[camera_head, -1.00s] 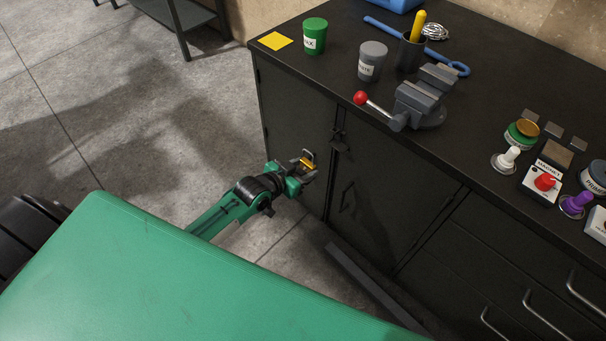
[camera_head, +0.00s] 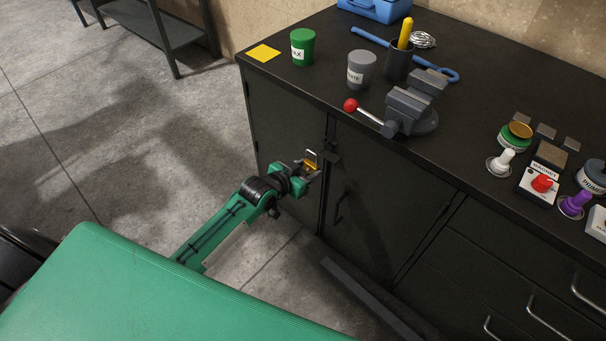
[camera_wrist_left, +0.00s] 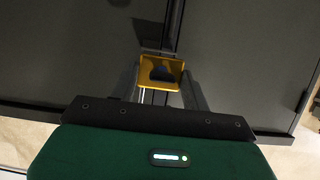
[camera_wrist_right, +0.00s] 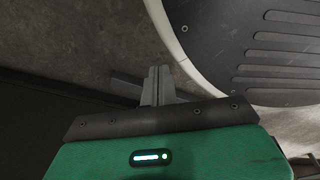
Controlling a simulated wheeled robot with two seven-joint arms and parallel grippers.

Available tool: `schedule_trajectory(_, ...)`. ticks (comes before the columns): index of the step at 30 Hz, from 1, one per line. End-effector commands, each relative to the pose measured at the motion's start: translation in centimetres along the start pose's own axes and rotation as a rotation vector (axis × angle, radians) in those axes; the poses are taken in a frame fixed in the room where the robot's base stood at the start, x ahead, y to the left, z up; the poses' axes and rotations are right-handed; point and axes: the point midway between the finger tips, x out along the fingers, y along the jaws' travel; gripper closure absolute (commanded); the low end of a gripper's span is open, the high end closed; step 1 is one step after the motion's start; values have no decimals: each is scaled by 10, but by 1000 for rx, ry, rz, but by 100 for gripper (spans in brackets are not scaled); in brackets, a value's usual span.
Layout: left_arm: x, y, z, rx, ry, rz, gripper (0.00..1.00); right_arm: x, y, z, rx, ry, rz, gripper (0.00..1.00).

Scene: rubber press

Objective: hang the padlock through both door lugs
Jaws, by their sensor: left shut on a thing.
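The brass-yellow padlock (camera_head: 310,167) is in my left gripper (camera_head: 306,172), with its metal shackle upward. It also shows between the fingers in the left wrist view (camera_wrist_left: 147,66). The dark door lugs (camera_head: 331,147) sit at the seam between the cabinet doors, just right of the padlock in the head view. The padlock looks apart from them; the exact gap is hard to judge. The left wrist view faces the door seam, and the lugs are hard to make out there. My right gripper (camera_wrist_right: 158,86) shows only in the right wrist view, with its fingers together and nothing between them.
The dark cabinet (camera_head: 280,130) carries a vise (camera_head: 412,108) with a red-knobbed handle, a green cup (camera_head: 302,48), a grey cup (camera_head: 361,70) and several controls at the right. A door handle (camera_head: 342,205) sticks out right of the seam.

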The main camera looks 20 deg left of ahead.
Motion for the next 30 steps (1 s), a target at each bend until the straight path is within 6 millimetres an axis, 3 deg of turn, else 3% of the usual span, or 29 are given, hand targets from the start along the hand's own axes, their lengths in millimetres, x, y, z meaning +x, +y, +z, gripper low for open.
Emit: schedule_trajectory(30, 30, 0, -12, -1, 2, 0, 87, -27, -7, -54, 14, 11, -10, 100)
